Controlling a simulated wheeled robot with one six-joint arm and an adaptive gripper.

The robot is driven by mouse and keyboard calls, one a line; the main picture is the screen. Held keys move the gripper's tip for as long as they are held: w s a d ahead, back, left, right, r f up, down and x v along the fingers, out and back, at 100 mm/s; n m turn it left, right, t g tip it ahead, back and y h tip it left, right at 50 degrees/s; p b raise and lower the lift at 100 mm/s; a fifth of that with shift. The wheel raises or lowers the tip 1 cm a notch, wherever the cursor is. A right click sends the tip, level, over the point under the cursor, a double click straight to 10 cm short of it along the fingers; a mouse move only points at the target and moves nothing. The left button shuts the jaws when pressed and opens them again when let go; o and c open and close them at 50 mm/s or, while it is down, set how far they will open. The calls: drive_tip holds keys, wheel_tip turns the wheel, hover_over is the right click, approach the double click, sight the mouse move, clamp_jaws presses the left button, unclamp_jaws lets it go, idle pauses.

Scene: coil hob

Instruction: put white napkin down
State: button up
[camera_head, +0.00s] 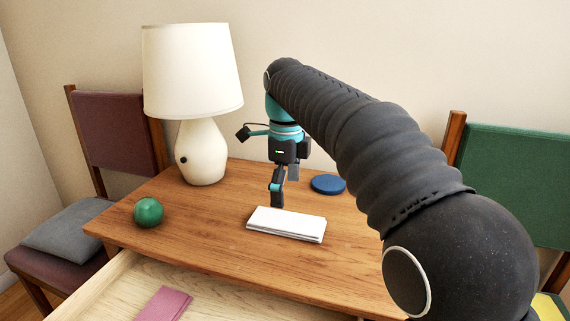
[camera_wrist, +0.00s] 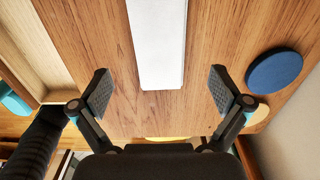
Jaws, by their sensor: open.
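The white napkin (camera_head: 286,224) lies folded flat on the wooden table, near its front edge and above the open drawer. In the wrist view the napkin (camera_wrist: 158,45) runs up out of the frame, its near end just ahead of my fingers. My gripper (camera_head: 278,190) is above the table at the napkin's back edge. In the wrist view my gripper (camera_wrist: 158,90) has its fingers spread wide, one to each side of the napkin's line, with nothing between them. I cannot tell the exact height of the fingertips above the wood.
A cream lamp (camera_head: 203,150) stands at the table's back left. A green ball (camera_head: 149,212) is at the left front. A blue disc (camera_head: 328,184) lies behind the napkin. The open drawer (camera_head: 110,290) holds a pink folded cloth (camera_head: 164,304). Chairs flank the table.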

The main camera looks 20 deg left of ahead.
wheel_tip(320, 180, up, 6)
drive_tip(key=shift+f, duration=0.15)
drive_tip(key=shift+d, duration=0.1)
drive_tip(key=s+d+n+t+y, duration=0.2)
drive_tip(key=d+n, duration=0.6)
drive_tip(key=d, duration=1.6)
drive_tip(key=s+d+f+n+t+h, duration=0.2)
drive_tip(key=s+d+f+n, duration=0.6)
drive_tip(key=s+d+f, duration=0.7)
drive_tip(key=shift+s+d+f+n+t, duration=0.15)
drive_tip(key=shift+s+d+n+t, duration=0.35)
drive_tip(key=shift+s+t, duration=0.4)
drive_tip(key=shift+c, duration=0.2)
